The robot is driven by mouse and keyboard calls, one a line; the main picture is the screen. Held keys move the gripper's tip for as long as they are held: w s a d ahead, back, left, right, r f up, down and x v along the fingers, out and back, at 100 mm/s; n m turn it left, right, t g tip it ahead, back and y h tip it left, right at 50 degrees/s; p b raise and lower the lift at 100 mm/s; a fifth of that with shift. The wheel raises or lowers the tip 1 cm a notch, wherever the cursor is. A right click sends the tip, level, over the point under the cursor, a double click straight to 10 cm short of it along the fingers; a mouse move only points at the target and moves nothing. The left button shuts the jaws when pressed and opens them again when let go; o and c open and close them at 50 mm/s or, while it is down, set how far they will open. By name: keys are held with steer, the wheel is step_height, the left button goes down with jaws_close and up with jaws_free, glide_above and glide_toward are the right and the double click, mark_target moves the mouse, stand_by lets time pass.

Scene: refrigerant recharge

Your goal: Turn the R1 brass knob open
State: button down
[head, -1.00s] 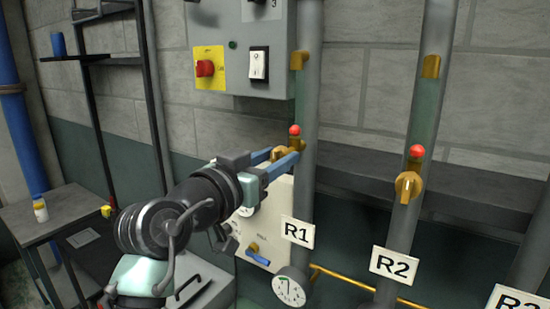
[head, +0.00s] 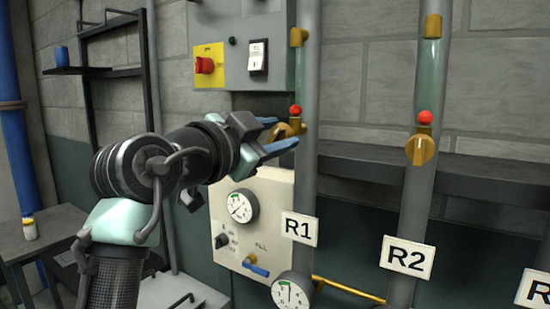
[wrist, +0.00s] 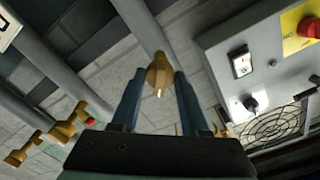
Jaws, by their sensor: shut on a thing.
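The R1 brass knob (head: 287,130) is on the grey pipe above the R1 label (head: 299,229), just below a red ball (head: 295,110). My gripper (head: 277,134) reaches it from the left, with one blue finger above and one below, closed on it. In the wrist view the knob (wrist: 158,75) sits between the two blue fingertips of my gripper (wrist: 156,88), in front of its pipe. The fingers partly cover the knob in the head view. Its exact turn angle is hard to tell.
The R2 brass knob (head: 421,150) is on the pipe to the right. A grey control box (head: 240,75) with a red switch (head: 204,65) hangs above my gripper. A pale panel with a gauge (head: 242,206) and blue-handled valve (head: 256,268) lies below.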

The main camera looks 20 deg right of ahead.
steer(key=m+b, duration=0.3)
steer(key=m, duration=0.2)
steer(key=shift+f+m, duration=0.15)
steer(key=shift+m, duration=0.15)
steer(key=m+b, duration=0.2)
steer(key=m, duration=0.2)
steer(key=shift+s+m, duration=0.1)
steer(key=shift+m, duration=0.3)
steer(key=shift+c, duration=2.3)
jaws_free()
steer(key=b+v, duration=0.3)
steer(key=v, duration=1)
steer(key=shift+b, duration=0.4)
steer(key=shift+d, duration=0.1)
